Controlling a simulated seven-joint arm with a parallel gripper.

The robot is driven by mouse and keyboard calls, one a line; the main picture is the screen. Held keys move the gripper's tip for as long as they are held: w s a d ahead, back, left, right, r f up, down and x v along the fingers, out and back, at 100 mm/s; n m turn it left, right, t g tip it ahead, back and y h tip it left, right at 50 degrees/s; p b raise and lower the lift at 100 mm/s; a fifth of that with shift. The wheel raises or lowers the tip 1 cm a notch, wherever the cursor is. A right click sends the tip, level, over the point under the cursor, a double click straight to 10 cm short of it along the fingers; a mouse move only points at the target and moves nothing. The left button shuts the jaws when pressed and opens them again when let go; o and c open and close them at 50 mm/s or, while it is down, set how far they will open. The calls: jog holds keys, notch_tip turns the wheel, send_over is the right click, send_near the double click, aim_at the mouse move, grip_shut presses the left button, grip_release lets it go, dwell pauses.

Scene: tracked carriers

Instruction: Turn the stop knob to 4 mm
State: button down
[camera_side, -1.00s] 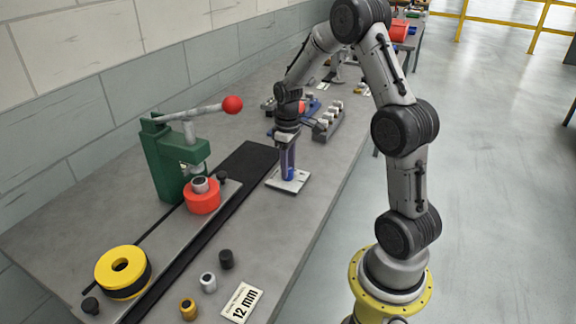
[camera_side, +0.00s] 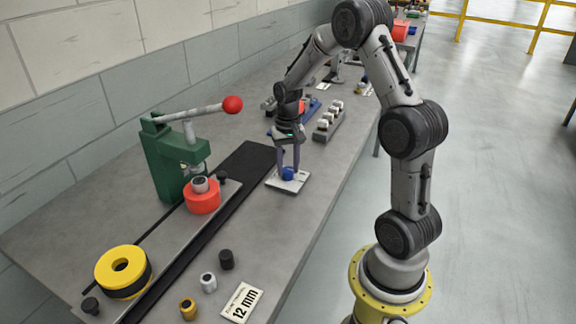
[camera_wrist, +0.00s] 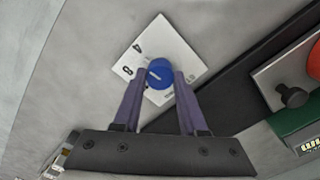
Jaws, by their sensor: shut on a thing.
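The stop knob (camera_side: 288,174) is blue and sits on a white square dial plate (camera_side: 301,183) on the bench. In the wrist view the knob (camera_wrist: 159,73) carries a pale pointer line, and the plate (camera_wrist: 180,45) shows a "4" at its upper left and an "8" at its left. The pointer line slants; which mark it meets is unclear, and part of the plate is hidden by the fingers. My gripper (camera_wrist: 160,75) points down over the plate, its two purple fingers shut on opposite sides of the knob. In the side view my gripper (camera_side: 288,172) stands upright over it.
A green press (camera_side: 170,160) with a red-balled lever stands to the left, above a red ring (camera_side: 202,198) on the track. A yellow-black ring (camera_side: 122,270), several small bushings and a "12 mm" card (camera_side: 242,302) lie nearer. A grey rack (camera_side: 328,120) stands behind.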

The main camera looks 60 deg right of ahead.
aim_at(287, 170)
jog(key=shift+r+m, duration=0.1)
jog(key=shift+m, duration=0.5)
jog(key=shift+c, duration=2.2)
grip_release()
notch_tip(287, 170, up, 14)
jog(key=shift+a, duration=0.1)
